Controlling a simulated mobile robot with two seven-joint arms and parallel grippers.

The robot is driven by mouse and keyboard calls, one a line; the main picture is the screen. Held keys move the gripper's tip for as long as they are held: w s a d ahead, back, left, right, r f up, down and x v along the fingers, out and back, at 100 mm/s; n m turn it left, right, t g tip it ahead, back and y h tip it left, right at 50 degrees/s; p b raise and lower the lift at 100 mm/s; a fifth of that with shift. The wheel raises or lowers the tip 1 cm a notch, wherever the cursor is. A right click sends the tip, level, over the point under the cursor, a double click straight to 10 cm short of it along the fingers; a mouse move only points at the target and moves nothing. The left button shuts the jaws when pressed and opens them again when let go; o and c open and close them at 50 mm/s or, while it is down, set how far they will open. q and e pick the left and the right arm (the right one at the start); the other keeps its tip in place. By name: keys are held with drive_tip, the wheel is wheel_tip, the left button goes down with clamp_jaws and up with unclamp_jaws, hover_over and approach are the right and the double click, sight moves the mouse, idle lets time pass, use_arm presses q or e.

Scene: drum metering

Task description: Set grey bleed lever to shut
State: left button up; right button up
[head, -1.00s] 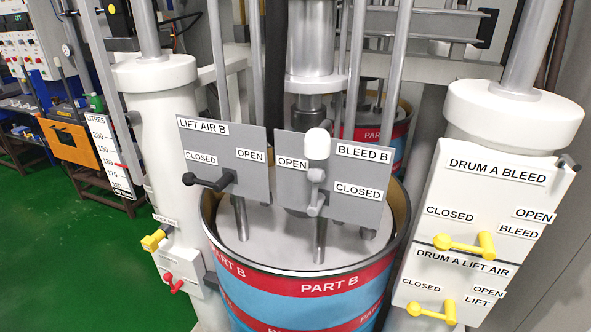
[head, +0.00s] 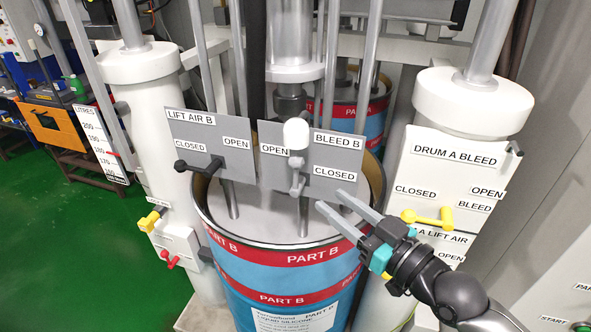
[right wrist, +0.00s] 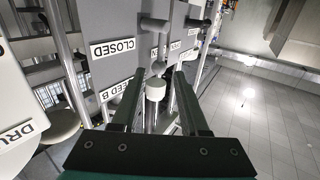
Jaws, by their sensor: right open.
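The grey bleed lever (head: 297,163) is on the grey BLEED B plate (head: 330,187), with its white knob (head: 296,134) at the top. It stands upright, between the OPEN label at left and the CLOSED label at lower right. My right gripper (head: 331,198) is open, its fingers pointing at the plate's lower right edge. In the right wrist view the white knob (right wrist: 155,90) appears between the two open fingers (right wrist: 159,76); I cannot tell if they touch it. My left gripper is out of view.
The LIFT AIR B plate (head: 212,143) with a black lever (head: 197,166) is just left. The Part B drum (head: 285,275) stands below. The white Drum A panel (head: 455,165) with a yellow lever (head: 428,217) is close on the right.

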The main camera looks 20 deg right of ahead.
sight(296, 188)
drive_tip(key=p+x, duration=0.1)
drive_tip(key=x, duration=1)
drive_tip(key=shift+w+a, duration=0.1)
drive_tip(key=shift+w, duration=0.15)
clamp_jaws()
idle(1.2)
